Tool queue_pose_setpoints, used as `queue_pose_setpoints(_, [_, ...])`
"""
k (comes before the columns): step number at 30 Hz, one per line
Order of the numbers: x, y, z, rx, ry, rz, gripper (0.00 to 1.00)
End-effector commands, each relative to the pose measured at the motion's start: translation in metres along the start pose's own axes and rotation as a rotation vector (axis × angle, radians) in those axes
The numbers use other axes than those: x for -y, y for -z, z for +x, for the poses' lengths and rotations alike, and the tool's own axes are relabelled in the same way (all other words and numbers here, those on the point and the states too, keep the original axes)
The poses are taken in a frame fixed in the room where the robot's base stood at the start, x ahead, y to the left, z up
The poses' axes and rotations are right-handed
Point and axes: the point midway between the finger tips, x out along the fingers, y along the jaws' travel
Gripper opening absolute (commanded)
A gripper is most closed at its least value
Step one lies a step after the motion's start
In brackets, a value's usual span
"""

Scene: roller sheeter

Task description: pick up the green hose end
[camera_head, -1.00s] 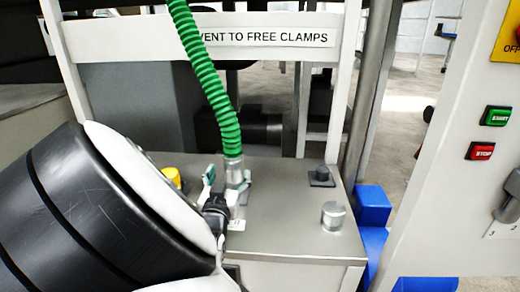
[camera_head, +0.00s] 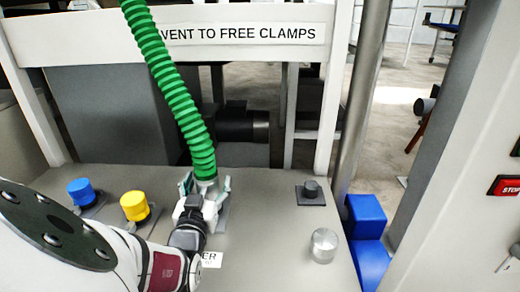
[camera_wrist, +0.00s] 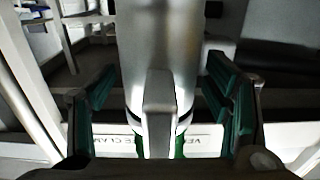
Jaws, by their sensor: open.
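The green ribbed hose (camera_head: 172,90) hangs down from the top in the head view and ends in a metal cuff (camera_head: 207,187) just above the grey table top. My gripper (camera_head: 205,192) is at this cuff, with a teal-padded finger on either side. In the wrist view the metal cuff (camera_wrist: 158,50) stands between the two open fingers of my gripper (camera_wrist: 160,108), with gaps on both sides. A bit of green hose (camera_wrist: 180,146) shows below it. The cuff's lower end is partly hidden by my gripper in the head view.
A white sign bar (camera_head: 240,33) crosses behind the hose.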

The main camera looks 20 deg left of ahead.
Motion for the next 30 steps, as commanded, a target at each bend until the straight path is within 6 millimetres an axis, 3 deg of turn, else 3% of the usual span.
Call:
queue_pose_setpoints(6, [0.0001, -0.0001, -0.0004, 0.0, 0.0, 0.0, 0.71])
queue_pose_setpoints(16, [0.0, -0.0001, -0.0001, 0.0, 0.0, 0.0, 0.0])
queue_pose_setpoints(30, [-0.0022, 0.008, 0.0069, -0.003, -0.002, 0.003, 0.0])
